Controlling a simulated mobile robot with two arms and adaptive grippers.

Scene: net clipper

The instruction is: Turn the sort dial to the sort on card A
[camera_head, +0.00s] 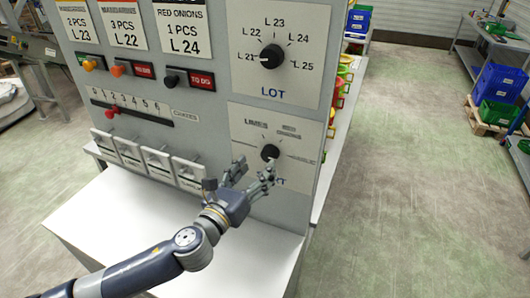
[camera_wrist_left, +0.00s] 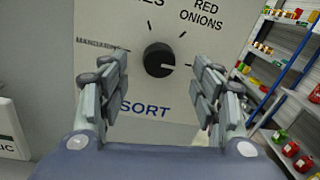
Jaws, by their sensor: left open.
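The sort dial (camera_head: 270,152) is a round black knob on a white plate (camera_head: 240,125) low on the grey panel. In the left wrist view the dial (camera_wrist_left: 158,60) has a white mark pointing right, below the RED ONIONS label; MANDARINS is at its left. My left gripper (camera_head: 254,170) is open just in front of the dial, fingers spread on either side of it in the wrist view, with no contact visible. Three cards hang at the top; the right one (camera_head: 183,25) reads RED ONIONS, 1 PCS, L 24. No letter A is readable on them.
The lot dial (camera_head: 271,56) sits above, its mark toward L 21. Coloured knobs, a slider with a red handle (camera_head: 110,113) and several white flaps (camera_head: 158,162) are to the left. A white shelf (camera_head: 250,240) lies below.

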